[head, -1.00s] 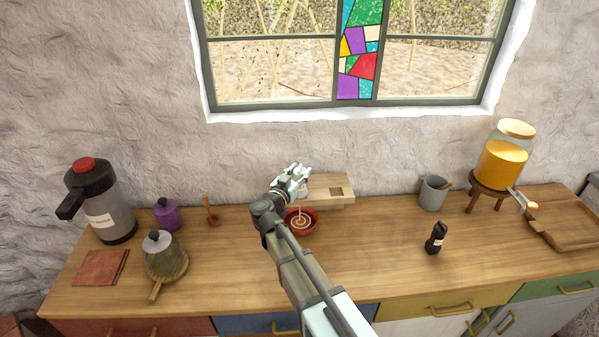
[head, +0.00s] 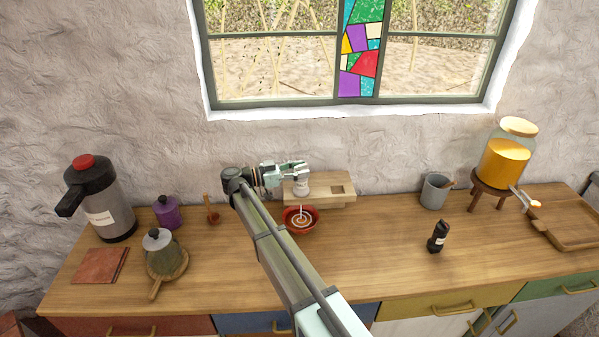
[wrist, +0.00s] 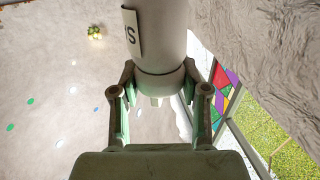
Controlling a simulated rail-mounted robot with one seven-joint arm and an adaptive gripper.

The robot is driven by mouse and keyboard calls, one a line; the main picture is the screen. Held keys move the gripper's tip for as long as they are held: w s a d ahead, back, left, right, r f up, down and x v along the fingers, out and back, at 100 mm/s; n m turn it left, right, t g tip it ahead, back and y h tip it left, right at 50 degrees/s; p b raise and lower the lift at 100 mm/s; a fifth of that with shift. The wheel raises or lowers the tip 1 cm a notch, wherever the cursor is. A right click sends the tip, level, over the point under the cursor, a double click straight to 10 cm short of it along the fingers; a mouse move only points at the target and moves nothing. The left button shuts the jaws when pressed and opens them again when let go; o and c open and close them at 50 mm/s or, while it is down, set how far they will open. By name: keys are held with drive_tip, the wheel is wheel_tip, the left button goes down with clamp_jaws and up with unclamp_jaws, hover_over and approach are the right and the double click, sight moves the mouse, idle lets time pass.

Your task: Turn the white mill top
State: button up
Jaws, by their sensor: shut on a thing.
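The white mill (head: 301,188) stands upright at the wooden block by the wall, behind the red bowl. In the wrist view its pale body (wrist: 158,35), with part of a lettered label, fills the top middle, and its rounded top end (wrist: 160,84) lies between the fingers. My gripper (head: 300,170) reaches in from the left, nearly level, and is shut on the mill's top. The fingers also show on both sides of it in the wrist view (wrist: 160,76). The mill's base is hard to make out in the head view.
The wooden block (head: 325,201) has a square recess (head: 338,189) at its right. A red bowl (head: 312,228) sits close in front. A wooden spoon (head: 211,211) and purple jar (head: 168,213) stand left, a grey cup (head: 433,193) right.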

drive_tip(key=shift+m+g, duration=0.4)
drive_tip(key=shift+g, duration=0.2)
drive_tip(key=o, duration=1.2)
drive_tip(key=v, duration=1.2)
drive_tip(key=shift+f, duration=0.15)
